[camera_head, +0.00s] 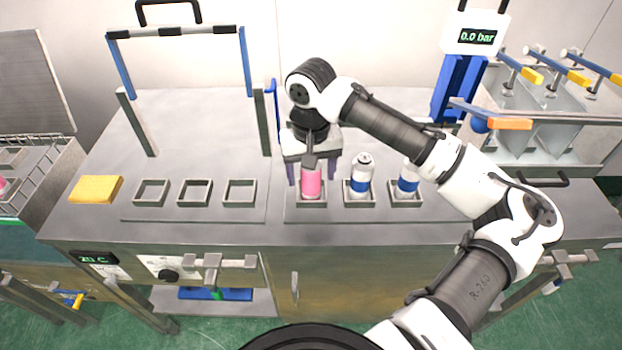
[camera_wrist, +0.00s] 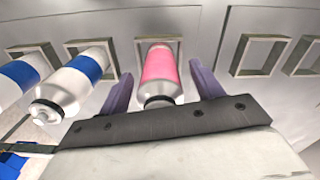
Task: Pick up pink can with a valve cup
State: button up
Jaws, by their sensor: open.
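The pink can (camera_head: 311,184) stands upright in a square holder at the left end of the right-hand row on the bench. In the wrist view the pink can (camera_wrist: 160,66) sits between the two purple fingers, with its dark-ringed top toward the camera. My gripper (camera_head: 312,172) is open above and around the can, one finger on each side. In the wrist view my gripper (camera_wrist: 163,85) shows gaps between the fingers and the can. The valve cup itself is hard to make out; my wrist partly hides the can's top in the head view.
Two white-and-blue cans (camera_head: 361,177) (camera_head: 408,180) stand in holders just right of the pink can. Three empty square holders (camera_head: 195,192) are to the left, beside a yellow sponge (camera_head: 96,189). A blue press with a display (camera_head: 477,37) reading 0.0 bar stands behind at right.

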jog(key=shift+f, duration=0.3)
jog(key=c, duration=1.3)
jog(key=shift+o, duration=0.2)
jog(key=shift+r, duration=0.15)
